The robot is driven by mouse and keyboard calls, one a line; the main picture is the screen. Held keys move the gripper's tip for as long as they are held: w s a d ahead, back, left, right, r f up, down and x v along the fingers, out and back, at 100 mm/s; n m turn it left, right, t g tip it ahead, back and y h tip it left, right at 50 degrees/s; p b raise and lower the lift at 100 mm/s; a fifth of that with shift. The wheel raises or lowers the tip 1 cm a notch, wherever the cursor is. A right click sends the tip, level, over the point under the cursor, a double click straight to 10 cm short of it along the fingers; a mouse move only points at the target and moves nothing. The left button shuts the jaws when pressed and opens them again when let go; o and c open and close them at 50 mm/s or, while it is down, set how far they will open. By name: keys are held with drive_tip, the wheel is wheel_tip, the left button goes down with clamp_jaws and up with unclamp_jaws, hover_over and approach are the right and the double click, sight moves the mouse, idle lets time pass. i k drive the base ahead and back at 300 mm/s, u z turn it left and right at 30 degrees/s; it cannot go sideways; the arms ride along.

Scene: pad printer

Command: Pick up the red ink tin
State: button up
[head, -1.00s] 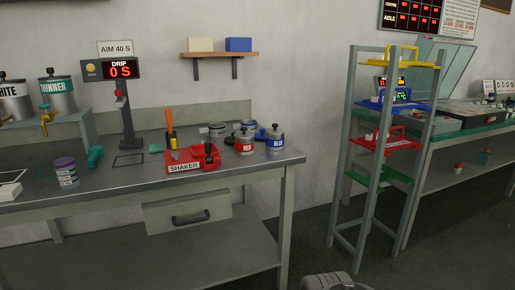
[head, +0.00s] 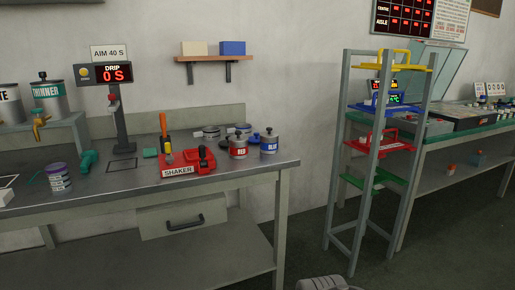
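The red ink tin (head: 238,147) is a small silver tin with a red label reading RED and a dark knob on top. It stands upright on the metal workbench (head: 130,188) near its right end. The blue ink tin (head: 269,145), with a blue label, stands just to its right. The red shaker (head: 187,164) is just to its left. At the bottom edge a grey rounded part (head: 325,283) shows, which may be part of my arm. My gripper's fingers are not in view.
A drip timer on a post (head: 120,120) and a thinner can (head: 46,98) stand left on the bench. A purple-lidded tin (head: 59,178) is near the front. A rack with coloured trays (head: 376,150) stands right of the bench. Floor shows between them.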

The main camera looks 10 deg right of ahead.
sight(237, 150)
drive_tip(key=z, duration=0.8)
drive_tip(key=i, duration=1.45)
drive_tip(key=u, duration=1.1)
